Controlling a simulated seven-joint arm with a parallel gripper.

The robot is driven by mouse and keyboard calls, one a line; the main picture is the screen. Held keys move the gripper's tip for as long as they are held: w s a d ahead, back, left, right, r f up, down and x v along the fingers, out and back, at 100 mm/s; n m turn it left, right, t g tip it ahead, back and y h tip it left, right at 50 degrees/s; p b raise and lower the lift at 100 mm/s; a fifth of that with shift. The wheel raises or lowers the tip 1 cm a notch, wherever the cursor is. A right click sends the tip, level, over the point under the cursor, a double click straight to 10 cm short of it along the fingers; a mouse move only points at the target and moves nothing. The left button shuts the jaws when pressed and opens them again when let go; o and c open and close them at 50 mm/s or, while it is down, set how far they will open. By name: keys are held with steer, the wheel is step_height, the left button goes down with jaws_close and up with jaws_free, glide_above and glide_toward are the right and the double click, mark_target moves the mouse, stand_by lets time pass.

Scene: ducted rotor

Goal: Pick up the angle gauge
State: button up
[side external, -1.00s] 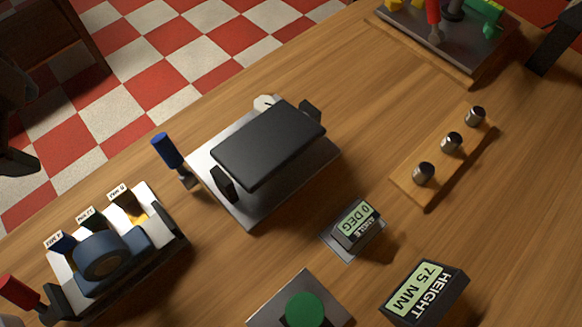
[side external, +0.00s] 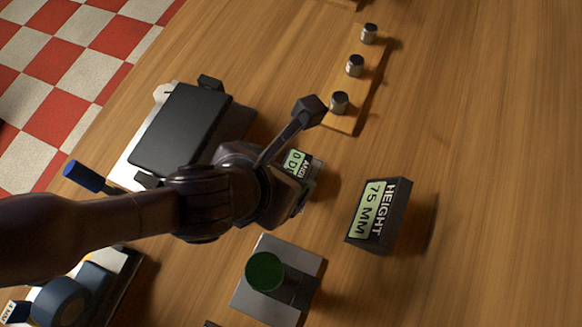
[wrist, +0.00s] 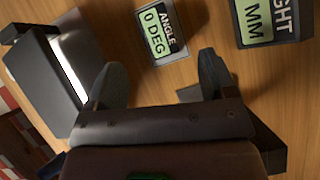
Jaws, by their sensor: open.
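The angle gauge (side external: 297,163) is a small block with a pale green display reading 0 DEG. It sits on the wooden table and is partly hidden behind my gripper (side external: 300,160) in the side view. In the wrist view the angle gauge (wrist: 160,30) lies ahead of the fingertips, roughly centred between them. My gripper (wrist: 165,80) is open there, with its two dark fingers spread apart and nothing between them. The gauge is apart from both fingers.
A height gauge (side external: 378,214) reading 75 MM stands to the right. A plate with a green round button (side external: 265,271) is below. A black-topped device (side external: 180,130) stands left. A wooden strip with three metal knobs (side external: 355,66) lies above. The table's right side is clear.

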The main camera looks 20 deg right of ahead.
mark_target(295, 171)
steer(key=shift+x, duration=3.45)
steer(key=shift+s+a+f, duration=0.1)
steer(key=c, duration=1.2)
